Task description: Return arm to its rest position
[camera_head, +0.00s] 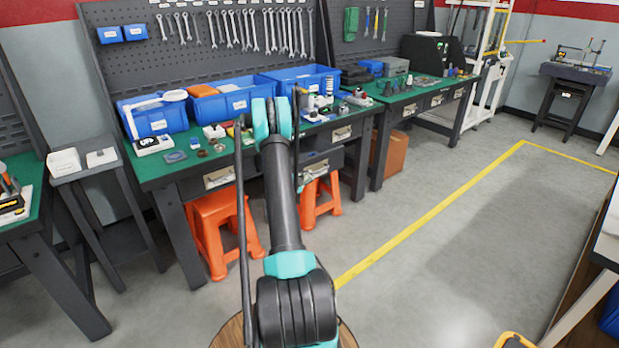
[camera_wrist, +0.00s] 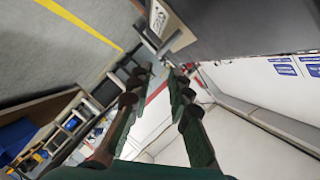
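My arm (camera_head: 284,205) rises through the middle of the head view, its dark link reaching up in front of the green-topped workbench. In that view my gripper is hidden or cannot be made out beyond the teal joint. In the wrist view my gripper (camera_wrist: 160,78) shows two dark green fingers standing apart, with nothing between them. The wrist view is tilted, with the floor and a yellow line at upper left and a pale wall at right. No held object shows.
The workbench (camera_head: 155,172) carries blue bins (camera_head: 158,118) and small parts. Orange stools (camera_head: 222,232) stand beneath it. A second bench (camera_head: 440,95) adjoins at right. A small side table (camera_head: 98,170) stands at left. Open floor (camera_head: 470,225) lies to the right, marked by yellow lines.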

